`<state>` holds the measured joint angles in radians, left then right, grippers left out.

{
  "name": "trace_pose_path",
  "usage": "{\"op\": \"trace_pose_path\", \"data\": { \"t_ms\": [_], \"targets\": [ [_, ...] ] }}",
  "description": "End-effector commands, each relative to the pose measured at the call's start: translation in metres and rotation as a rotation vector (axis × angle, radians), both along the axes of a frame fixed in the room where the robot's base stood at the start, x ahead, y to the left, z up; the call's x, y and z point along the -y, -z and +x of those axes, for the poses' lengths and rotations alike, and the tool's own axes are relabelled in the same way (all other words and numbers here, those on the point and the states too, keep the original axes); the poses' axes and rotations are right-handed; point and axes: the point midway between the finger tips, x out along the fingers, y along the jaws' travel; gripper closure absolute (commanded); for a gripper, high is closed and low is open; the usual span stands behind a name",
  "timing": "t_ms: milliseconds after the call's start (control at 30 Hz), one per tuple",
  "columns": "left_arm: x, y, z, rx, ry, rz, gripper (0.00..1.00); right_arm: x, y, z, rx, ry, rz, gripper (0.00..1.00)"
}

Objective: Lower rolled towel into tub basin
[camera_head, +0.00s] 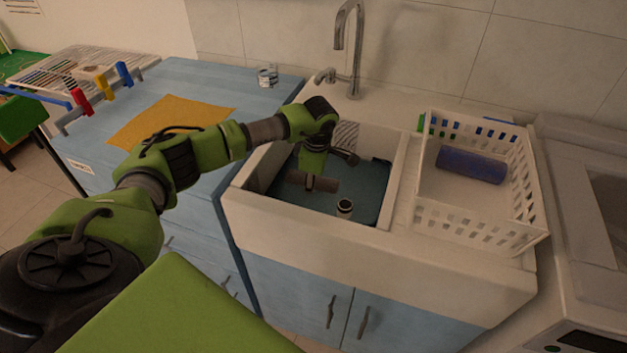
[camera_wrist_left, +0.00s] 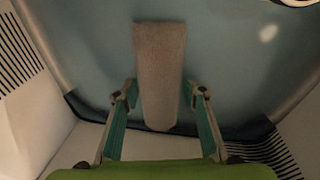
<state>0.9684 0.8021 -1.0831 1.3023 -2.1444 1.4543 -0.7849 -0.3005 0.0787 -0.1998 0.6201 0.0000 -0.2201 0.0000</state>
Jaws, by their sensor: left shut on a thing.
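A grey-brown rolled towel (camera_head: 328,185) is held low inside the tub basin (camera_head: 366,203), which has a blue-teal floor. It lies roughly level; I cannot tell whether it touches the floor. My left gripper (camera_head: 311,182) reaches down into the basin and is shut on the towel. In the left wrist view the towel (camera_wrist_left: 160,65) sits between the two fingers of the gripper (camera_wrist_left: 161,108), with the basin floor (camera_wrist_left: 235,70) behind it. My right gripper is not in view.
A small jar (camera_head: 345,208) stands in the basin near its front. A faucet (camera_head: 349,45) rises behind. A white basket (camera_head: 478,215) with a blue-purple roll (camera_head: 471,164) stands to the right. An orange cloth (camera_head: 168,120) and a small can (camera_head: 267,76) are on the blue counter at left.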

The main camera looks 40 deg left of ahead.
Motion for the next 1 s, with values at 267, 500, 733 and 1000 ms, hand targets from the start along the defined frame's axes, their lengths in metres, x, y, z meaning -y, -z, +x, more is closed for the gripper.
{"op": "trace_pose_path", "data": {
  "t_ms": [267,500,733,1000],
  "targets": [
    [0.0,0.0,0.0,0.001,-0.001,0.0,0.86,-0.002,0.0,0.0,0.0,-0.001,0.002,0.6],
    [0.0,0.0,0.0,0.001,-0.001,0.0,0.43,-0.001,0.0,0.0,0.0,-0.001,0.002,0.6],
    [0.0,-0.002,0.0,0.001,0.0,0.0,0.43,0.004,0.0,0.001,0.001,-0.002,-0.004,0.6],
    [0.006,-0.045,-0.003,0.007,0.001,-0.001,0.43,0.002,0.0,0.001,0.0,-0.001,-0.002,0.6]
  ]
}}
